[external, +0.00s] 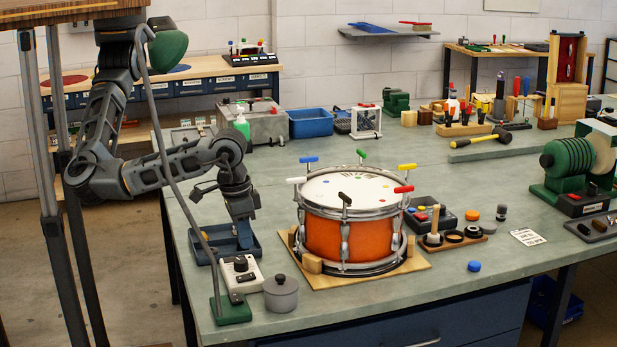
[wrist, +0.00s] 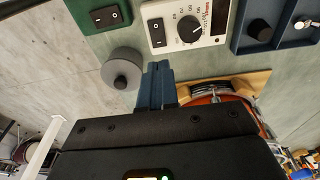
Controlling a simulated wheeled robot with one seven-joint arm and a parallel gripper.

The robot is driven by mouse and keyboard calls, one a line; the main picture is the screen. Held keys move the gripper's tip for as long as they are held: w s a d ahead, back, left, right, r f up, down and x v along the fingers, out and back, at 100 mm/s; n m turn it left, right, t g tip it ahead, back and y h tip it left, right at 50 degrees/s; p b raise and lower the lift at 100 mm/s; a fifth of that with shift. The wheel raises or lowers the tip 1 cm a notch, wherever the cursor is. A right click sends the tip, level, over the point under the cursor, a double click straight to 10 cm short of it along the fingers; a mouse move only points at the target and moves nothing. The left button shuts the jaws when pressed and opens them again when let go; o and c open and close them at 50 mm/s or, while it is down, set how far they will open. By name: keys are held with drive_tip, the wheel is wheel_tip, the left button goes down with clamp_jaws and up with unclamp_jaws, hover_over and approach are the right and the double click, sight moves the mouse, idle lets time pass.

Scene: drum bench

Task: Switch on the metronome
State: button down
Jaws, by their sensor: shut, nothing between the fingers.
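The metronome (external: 241,275) is a white box with a dark dial, at the left front of the bench. In the wrist view the metronome (wrist: 179,42) shows at the top, with a numbered dial, a black rocker switch and a dark panel. I cannot tell which way the rocker is set. My gripper (external: 244,240) points down above the bench, behind the metronome in the external view. In the wrist view its blue fingers (wrist: 155,72) are together and empty, apart from the rocker in the picture. Their height above the bench is unclear.
A grey lidded pot (external: 281,294) stands beside the metronome. A green box with a black switch (wrist: 108,17) is close by, on the other side from the blue tray (wrist: 277,45). An orange drum (external: 350,235) on a wooden base stands right of my gripper.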

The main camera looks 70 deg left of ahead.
sight(251, 275)
drive_tip(key=f, duration=0.5)
drive_tip(key=w+f+p, duration=0.1)
drive_tip(key=f, duration=0.1)
drive_tip(key=shift+f, duration=0.2)
drive_tip(key=shift+f, duration=0.15)
drive_tip(key=shift+s, duration=0.15)
drive_tip(key=shift+s+r+p, duration=0.25)
drive_tip(key=shift+s+p, duration=0.1)
drive_tip(key=shift+s, duration=0.25)
wheel_tip(251, 275, up, 14)
drive_tip(key=s+p, duration=0.1)
drive_tip(key=p, duration=0.1)
drive_tip(key=shift+s, duration=0.35)
idle(0.8)
